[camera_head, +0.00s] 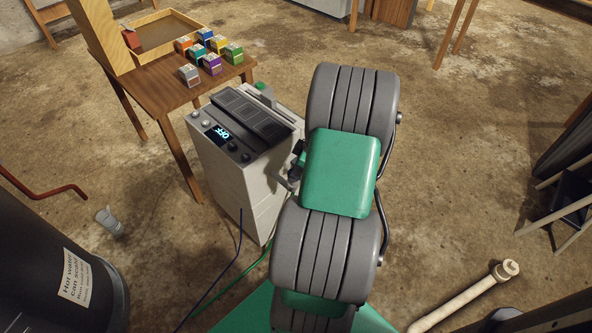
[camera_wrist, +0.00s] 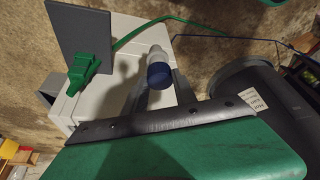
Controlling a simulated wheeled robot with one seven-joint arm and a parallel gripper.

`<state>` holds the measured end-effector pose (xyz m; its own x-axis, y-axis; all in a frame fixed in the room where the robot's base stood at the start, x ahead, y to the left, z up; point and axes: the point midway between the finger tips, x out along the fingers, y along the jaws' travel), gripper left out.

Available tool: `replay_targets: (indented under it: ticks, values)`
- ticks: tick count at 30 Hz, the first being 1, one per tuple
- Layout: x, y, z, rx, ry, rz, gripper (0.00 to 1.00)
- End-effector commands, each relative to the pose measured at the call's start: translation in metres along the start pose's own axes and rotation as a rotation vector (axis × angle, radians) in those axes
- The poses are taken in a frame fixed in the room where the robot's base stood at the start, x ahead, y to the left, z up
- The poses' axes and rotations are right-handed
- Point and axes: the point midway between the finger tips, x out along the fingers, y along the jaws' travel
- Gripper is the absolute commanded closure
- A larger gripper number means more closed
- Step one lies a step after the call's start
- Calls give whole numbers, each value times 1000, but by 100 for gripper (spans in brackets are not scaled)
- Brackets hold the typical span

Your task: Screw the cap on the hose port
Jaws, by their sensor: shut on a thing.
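My gripper (camera_wrist: 163,86) shows in the wrist view, with its grey fingers on either side of a blue cap (camera_wrist: 160,75); it is shut on this cap. A pale, whitish cylindrical stub (camera_wrist: 155,53), which looks like the hose port, shows right beyond the cap and roughly in line with it. I cannot tell whether the cap's threads are engaged. The white machine (camera_head: 236,176) with a lit display stands left of my arm in the head view. My arm hides the cap and port there.
A wooden table (camera_head: 160,92) with several coloured boxes stands behind. A dark tank (camera_head: 55,275) is at front left. A pale pipe (camera_head: 465,297) lies right.

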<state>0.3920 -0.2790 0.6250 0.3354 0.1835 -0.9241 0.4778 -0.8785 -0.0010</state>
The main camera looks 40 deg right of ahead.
Motion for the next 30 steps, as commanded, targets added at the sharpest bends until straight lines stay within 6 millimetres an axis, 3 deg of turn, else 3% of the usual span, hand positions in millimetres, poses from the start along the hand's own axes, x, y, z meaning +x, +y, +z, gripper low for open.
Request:
replay_targets:
  ticks: [30]
  values:
    - [5, 0, 2, 0, 0, 0, 100]
